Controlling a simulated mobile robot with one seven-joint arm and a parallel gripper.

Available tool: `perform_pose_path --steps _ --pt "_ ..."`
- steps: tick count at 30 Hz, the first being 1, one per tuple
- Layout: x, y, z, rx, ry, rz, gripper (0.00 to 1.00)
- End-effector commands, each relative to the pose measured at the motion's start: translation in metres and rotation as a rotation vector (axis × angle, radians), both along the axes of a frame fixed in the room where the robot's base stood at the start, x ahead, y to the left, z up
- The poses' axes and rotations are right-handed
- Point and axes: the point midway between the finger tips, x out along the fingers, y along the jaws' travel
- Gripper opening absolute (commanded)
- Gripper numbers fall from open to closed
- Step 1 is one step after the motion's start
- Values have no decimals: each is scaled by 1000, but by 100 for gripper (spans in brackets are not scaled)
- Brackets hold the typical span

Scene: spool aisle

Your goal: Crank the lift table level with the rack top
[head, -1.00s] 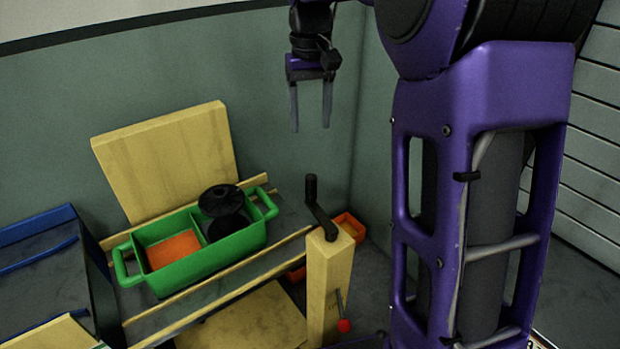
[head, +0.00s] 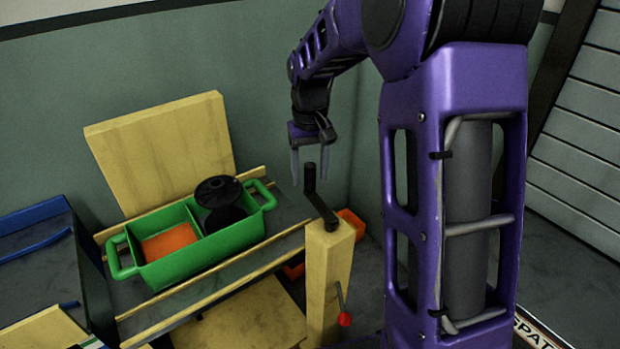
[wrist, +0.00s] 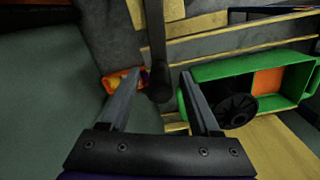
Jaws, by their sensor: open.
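The crank (head: 321,210) has a black arm and an upright black handle, and sits on top of a wooden post (head: 328,275). My gripper (head: 309,178) is open, pointing down, its fingers either side of the handle's top in the head view. In the wrist view the dark handle (wrist: 160,92) shows between the spread fingers (wrist: 160,76); I cannot tell contact. The lift table (head: 270,235) has a grey top with wooden rails and carries a green tote (head: 185,262). A blue-edged rack (head: 35,215) stands to its left; I cannot tell whether the tops are level.
The tote holds a black spool (head: 218,190) and an orange block (head: 168,243). A wooden board (head: 165,145) leans behind it. A lever with a red knob (head: 345,319) is on the post's front. An orange bin (head: 351,222) sits behind the post.

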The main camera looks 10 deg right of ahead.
Motion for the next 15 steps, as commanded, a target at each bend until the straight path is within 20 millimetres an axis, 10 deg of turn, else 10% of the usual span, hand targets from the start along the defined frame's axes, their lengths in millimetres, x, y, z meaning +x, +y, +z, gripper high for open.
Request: perform_pose_path --steps 12,15 --pt "0 0 -11 0 0 0 63" --pt "0 0 -11 0 0 0 49"
